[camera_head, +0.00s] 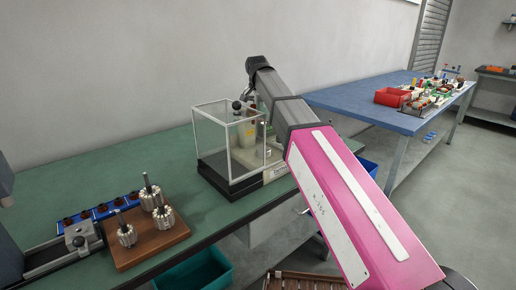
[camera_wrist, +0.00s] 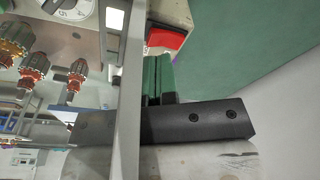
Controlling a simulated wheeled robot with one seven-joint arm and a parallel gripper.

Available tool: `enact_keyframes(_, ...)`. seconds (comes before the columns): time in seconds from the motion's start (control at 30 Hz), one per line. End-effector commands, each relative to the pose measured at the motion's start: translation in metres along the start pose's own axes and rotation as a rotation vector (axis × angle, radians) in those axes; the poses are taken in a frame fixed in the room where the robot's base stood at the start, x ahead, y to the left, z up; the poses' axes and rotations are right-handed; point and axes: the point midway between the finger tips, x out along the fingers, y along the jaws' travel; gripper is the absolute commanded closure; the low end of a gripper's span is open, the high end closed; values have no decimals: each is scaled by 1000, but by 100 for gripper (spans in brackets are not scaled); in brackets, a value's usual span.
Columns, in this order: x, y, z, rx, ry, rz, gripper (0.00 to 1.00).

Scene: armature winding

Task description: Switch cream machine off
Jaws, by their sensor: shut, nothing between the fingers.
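The cream machine (camera_head: 276,173) stands on the green bench in the head view, behind a clear-walled box and partly hidden by my arm. In the wrist view its cream casing (camera_wrist: 172,12) is at the top, with a red switch (camera_wrist: 164,38) on its face. A white dial (camera_wrist: 72,10) shows at the top left. My gripper (camera_wrist: 158,62) is shut and empty, its green-looking fingertips just below the red switch. I cannot tell whether they touch it, nor which way the switch is set.
The clear box (camera_head: 226,135) with a black base stands close to my arm. A wooden block (camera_head: 147,237) with several armatures and a blue rack (camera_head: 100,212) sit at the left. A blue table (camera_head: 365,113) with a red bin (camera_head: 393,97) stands behind on the right.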

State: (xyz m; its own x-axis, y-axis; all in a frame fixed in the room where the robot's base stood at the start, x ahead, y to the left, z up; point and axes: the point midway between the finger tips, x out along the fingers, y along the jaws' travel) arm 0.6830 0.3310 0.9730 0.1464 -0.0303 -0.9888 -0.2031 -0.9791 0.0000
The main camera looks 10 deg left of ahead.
Motion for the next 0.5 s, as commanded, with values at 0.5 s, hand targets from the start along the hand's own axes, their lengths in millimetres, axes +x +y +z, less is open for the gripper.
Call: enact_keyframes(0.5, 4, 0, 0, 0, 0, 0, 100)
